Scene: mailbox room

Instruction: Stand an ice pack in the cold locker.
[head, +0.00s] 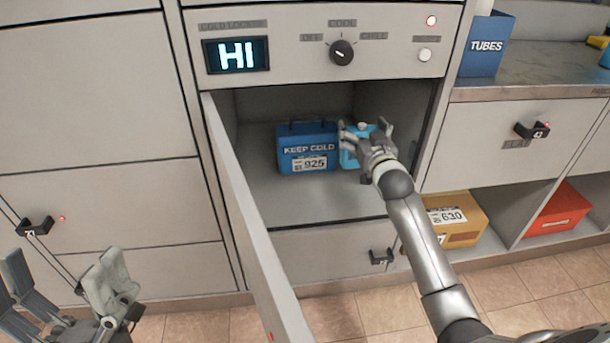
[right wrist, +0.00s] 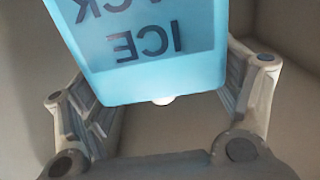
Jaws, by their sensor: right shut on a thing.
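The cold locker (head: 270,205) is open, its door (head: 255,230) swung out toward me at the left. My right gripper (head: 364,138) is inside the locker, shut on a light blue ice pack (head: 350,158). The ice pack, with its lettering and a white cap, fills the top of the right wrist view (right wrist: 145,60) between my right gripper's fingers (right wrist: 165,105). In the head view it stands beside a dark blue "KEEP COLD" box (head: 308,150). Whether its base touches the floor is hidden. My left gripper (head: 55,290) is open and empty at the lower left.
Above the locker are a display reading "HI" (head: 237,55), a dial (head: 341,52), a white button (head: 425,55) and a lit red light (head: 431,20). Locker floor in front is clear.

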